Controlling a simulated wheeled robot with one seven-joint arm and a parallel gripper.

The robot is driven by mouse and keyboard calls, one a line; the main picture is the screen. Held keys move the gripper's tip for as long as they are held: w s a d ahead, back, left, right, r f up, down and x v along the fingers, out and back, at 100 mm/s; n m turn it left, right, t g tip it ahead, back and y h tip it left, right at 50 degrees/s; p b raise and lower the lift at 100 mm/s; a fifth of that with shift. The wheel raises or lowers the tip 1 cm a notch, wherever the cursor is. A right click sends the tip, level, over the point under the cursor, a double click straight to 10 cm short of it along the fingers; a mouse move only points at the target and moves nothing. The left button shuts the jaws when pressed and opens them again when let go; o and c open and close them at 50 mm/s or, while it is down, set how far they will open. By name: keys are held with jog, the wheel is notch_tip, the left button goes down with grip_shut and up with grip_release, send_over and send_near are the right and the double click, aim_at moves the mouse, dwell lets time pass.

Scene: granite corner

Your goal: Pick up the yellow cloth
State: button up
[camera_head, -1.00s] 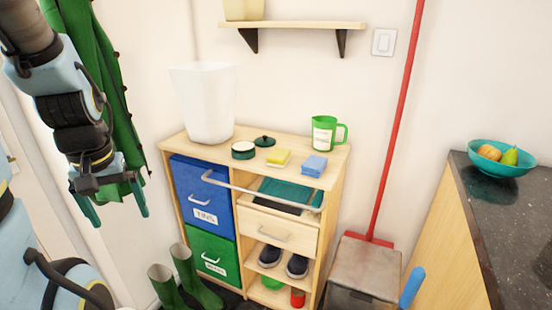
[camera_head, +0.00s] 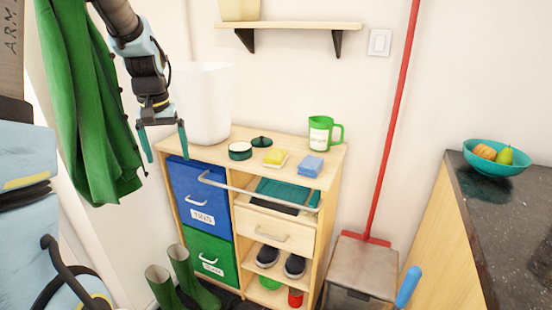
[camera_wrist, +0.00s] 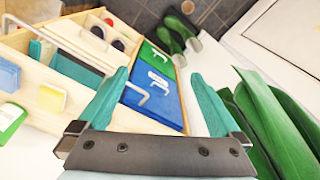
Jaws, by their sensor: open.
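The yellow cloth (camera_head: 275,157) lies as a small folded block on top of the wooden cabinet, between the dark round tin and a blue folded block (camera_head: 309,166). In the wrist view the yellow cloth (camera_wrist: 50,99) is at the left, with the blue block (camera_wrist: 9,75) beside it. My gripper (camera_head: 165,148) is open and empty, with its teal fingers pointing down. It hangs near the cabinet's left end, well left of the cloth. In the wrist view the open fingers (camera_wrist: 159,78) frame the blue drawer front and are apart from the cloth.
The wooden cabinet (camera_head: 332,165) also holds a white bin (camera_head: 207,105), a dark round tin (camera_head: 240,151), its lid (camera_head: 262,141) and a green mug (camera_head: 322,133). A rail (camera_head: 262,191) crosses its front. A green coat (camera_head: 85,110) hangs at left; a shelf (camera_head: 290,24) is above.

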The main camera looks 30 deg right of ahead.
jog(key=w+d+m, duration=0.1)
jog(key=w+d, duration=0.4)
jog(key=d, duration=0.4)
jog(key=m+g, duration=0.1)
jog(key=m, duration=0.3)
send_near(275, 156)
jog(key=f, duration=0.1)
jog(key=f+p, duration=0.2)
jog(key=shift+d+f, duration=0.25)
jog(key=shift+d, duration=0.05)
jog(key=shift+w+a+f+p, duration=0.1)
jog(key=shift+f+p, duration=0.6)
jog(key=shift+f, duration=0.65)
jog(key=shift+a+f+p, duration=0.1)
jog(key=shift+f+p, duration=0.6)
jog(key=shift+f, duration=0.7)
jog(key=c, duration=1.3)
notch_tip(275, 156, up, 10)
jog(key=b, duration=0.3)
